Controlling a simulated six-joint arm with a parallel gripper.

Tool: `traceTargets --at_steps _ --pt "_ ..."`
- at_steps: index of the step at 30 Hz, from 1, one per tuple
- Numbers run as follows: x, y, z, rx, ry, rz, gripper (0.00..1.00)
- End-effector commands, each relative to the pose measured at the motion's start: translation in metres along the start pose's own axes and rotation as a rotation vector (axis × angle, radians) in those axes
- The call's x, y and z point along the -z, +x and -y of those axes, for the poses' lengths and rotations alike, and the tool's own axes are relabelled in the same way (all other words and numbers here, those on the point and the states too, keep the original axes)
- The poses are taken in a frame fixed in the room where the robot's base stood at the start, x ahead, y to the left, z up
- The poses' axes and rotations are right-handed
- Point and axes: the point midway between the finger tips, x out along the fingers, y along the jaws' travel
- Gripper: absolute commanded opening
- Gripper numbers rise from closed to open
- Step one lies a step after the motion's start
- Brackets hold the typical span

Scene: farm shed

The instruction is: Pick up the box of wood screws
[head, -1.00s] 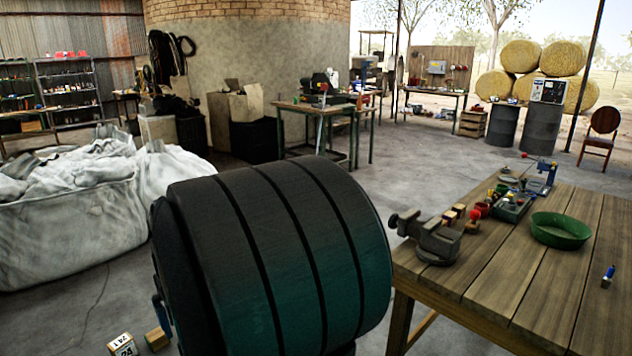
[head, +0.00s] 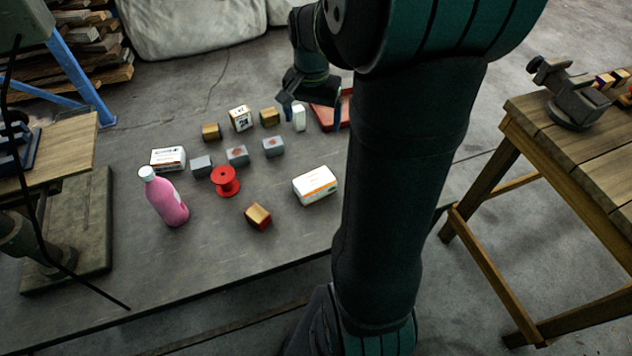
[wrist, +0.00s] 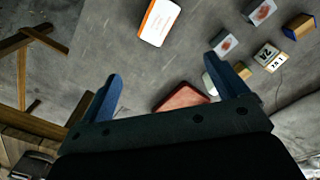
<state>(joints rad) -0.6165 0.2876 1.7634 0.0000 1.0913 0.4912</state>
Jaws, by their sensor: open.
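Two white boxes sit on the grey floor mat, and their print is too small to read, so I cannot tell which holds wood screws. One white box with an orange band (head: 315,186) lies right of centre in the head view, and it also shows at the top of the wrist view (wrist: 159,22). The other white box with dark print (head: 168,158) lies farther left, behind the pink bottle. My gripper (head: 298,98) is at the far side of the mat, near the red tray.
A pink bottle (head: 166,198), red spool (head: 226,181), several small blocks (head: 258,216), a printed cube (head: 240,118) and a small white container (head: 299,118) stand on the mat (head: 180,265). The red tray (head: 327,116) is behind. A wooden table (head: 590,160) stands right.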

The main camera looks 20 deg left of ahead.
Motion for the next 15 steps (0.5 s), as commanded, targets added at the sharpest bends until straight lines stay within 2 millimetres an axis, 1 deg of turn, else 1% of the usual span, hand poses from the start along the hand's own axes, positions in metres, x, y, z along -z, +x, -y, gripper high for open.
traceTargets --at_steps 1,6,10,12,15 --pt "-0.001 0.012 0.000 -0.003 0.093 0.004 0.91" --pt "-0.005 0.045 0.000 -0.003 0.419 0.004 0.91" --pt "-0.007 0.063 -0.001 -0.002 0.606 0.002 0.91" --pt "-0.008 0.069 -0.001 -0.001 0.674 0.001 0.91" --pt "-0.009 0.075 -0.001 0.000 0.731 0.000 0.91"
